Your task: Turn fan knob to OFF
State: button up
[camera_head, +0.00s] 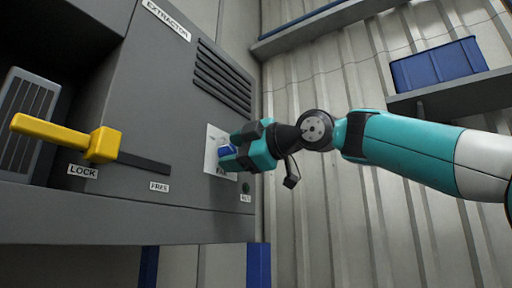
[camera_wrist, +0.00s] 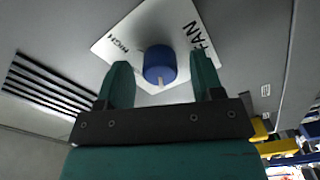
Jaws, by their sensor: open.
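The fan knob (camera_wrist: 160,65) is a round blue knob with a pale pointer mark, on a white plate (camera_wrist: 124,36) lettered HIGH and FAN in the wrist view. In the head view the knob (camera_head: 227,150) shows partly behind my gripper on its white plate (camera_head: 214,134). The pale mark points toward the gripper's base in the wrist view. My gripper (camera_wrist: 162,76) is open, with one teal finger on each side of the knob. I cannot tell whether the fingers touch it. Any OFF lettering is hidden or out of view. The gripper also shows in the head view (camera_head: 232,150).
The grey extractor cabinet (camera_head: 160,95) carries vent slats (camera_head: 222,78) above the plate. A yellow lever (camera_head: 70,138) marked LOCK sticks out at left, with a slot toward FREE. A blue bin (camera_head: 438,65) sits on a shelf at right, before a corrugated wall.

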jog(key=shift+s+d, duration=0.1)
jog(key=b+v, duration=0.4)
jog(key=v, duration=1.3)
jog(key=shift+b, duration=0.35)
jog(key=shift+d, duration=0.1)
